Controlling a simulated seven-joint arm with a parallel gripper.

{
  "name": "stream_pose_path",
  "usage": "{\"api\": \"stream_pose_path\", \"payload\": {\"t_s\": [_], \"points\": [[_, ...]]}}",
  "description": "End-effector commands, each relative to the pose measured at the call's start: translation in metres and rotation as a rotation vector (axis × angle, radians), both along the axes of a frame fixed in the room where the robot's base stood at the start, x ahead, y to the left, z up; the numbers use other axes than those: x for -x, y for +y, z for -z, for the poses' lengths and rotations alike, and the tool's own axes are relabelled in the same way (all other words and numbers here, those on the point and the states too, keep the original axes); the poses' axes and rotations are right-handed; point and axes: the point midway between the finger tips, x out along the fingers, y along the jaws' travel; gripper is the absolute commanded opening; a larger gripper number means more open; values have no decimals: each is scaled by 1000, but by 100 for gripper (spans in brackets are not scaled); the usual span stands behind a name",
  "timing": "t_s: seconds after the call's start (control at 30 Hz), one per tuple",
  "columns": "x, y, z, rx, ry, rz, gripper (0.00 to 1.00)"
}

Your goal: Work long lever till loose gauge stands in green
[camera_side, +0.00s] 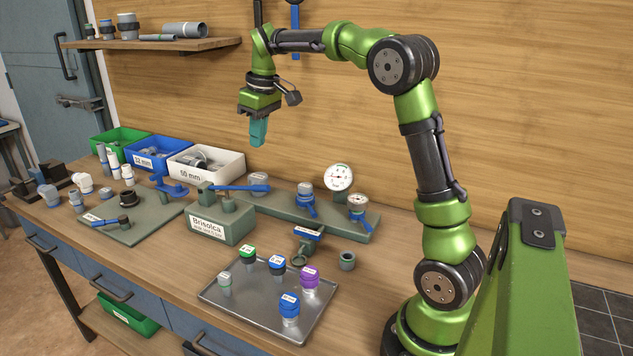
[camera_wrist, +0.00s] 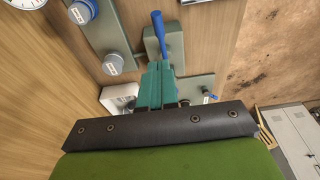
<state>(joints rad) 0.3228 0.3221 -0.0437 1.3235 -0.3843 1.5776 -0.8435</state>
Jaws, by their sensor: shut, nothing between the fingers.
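My gripper (camera_side: 258,132) has its teal fingers shut and empty, high above the bench behind the Brisolca box (camera_side: 222,222). The long blue lever (camera_side: 240,187) lies roughly level across the top of this box. In the wrist view, the lever (camera_wrist: 160,35) shows just beyond my fingertips (camera_wrist: 160,68), which hide part of the box; they are apart in height in the side view. A larger white gauge (camera_side: 338,177) stands at the back of the green manifold plate, and a smaller gauge (camera_side: 357,200) stands at its right end. I cannot tell which is loose, and the needles are too small to read.
Blue-handled valves (camera_side: 305,205) stand on the manifold. A metal tray (camera_side: 262,310) with several capped fittings lies in front. A white 50 mm bin (camera_side: 205,165) and other bins stand behind. A mat (camera_side: 150,222) with fittings lies left. The air around my gripper is clear.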

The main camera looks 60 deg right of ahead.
Motion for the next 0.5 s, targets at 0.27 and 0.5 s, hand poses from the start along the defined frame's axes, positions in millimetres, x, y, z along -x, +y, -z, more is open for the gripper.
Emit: {"api": "stream_pose_path", "payload": {"t_s": [0.27,0.5], "points": [[-9,0,59,-1,4,0,0],[-2,0,86,0,0,1,0]]}}
